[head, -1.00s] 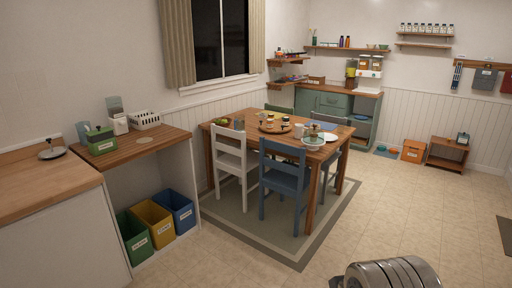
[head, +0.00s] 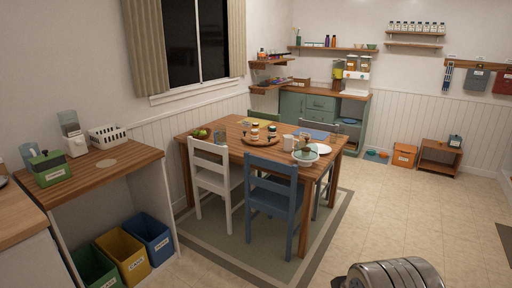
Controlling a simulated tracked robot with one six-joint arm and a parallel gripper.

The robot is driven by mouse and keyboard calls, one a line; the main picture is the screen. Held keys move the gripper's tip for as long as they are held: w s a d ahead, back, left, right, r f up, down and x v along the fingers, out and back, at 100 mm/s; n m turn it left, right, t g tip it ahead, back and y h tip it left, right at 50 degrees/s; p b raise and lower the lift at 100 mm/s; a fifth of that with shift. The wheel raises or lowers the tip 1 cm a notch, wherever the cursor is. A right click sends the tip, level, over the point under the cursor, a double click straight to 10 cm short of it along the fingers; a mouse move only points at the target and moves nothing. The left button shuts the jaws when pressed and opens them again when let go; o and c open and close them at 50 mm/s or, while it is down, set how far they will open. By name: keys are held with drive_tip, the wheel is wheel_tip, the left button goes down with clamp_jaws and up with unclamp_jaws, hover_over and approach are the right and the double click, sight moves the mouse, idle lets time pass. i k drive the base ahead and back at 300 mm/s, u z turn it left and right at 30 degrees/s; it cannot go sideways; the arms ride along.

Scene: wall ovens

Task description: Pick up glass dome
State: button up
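A clear glass dome (head: 304,145) appears to sit on a white cake stand (head: 305,158) near the front right of the dining table (head: 219,147). Something greenish-brown shows through or inside it. It is small and its edges are hard to make out. A ridged metal part of my arm shows at the bottom right. My gripper's fingers are not in view, and the dome is far ahead of me across the floor.
A white chair (head: 213,178) and a blue chair (head: 271,197) stand along the table's near side. A counter (head: 125,165) with bins below is at the left. A white mug (head: 288,142) and plate (head: 321,149) are near the dome. Open floor (head: 400,215) lies to the right.

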sight(305, 150)
drive_tip(key=z, duration=0.05)
drive_tip(key=i, duration=3.35)
drive_tip(key=u, duration=0.05)
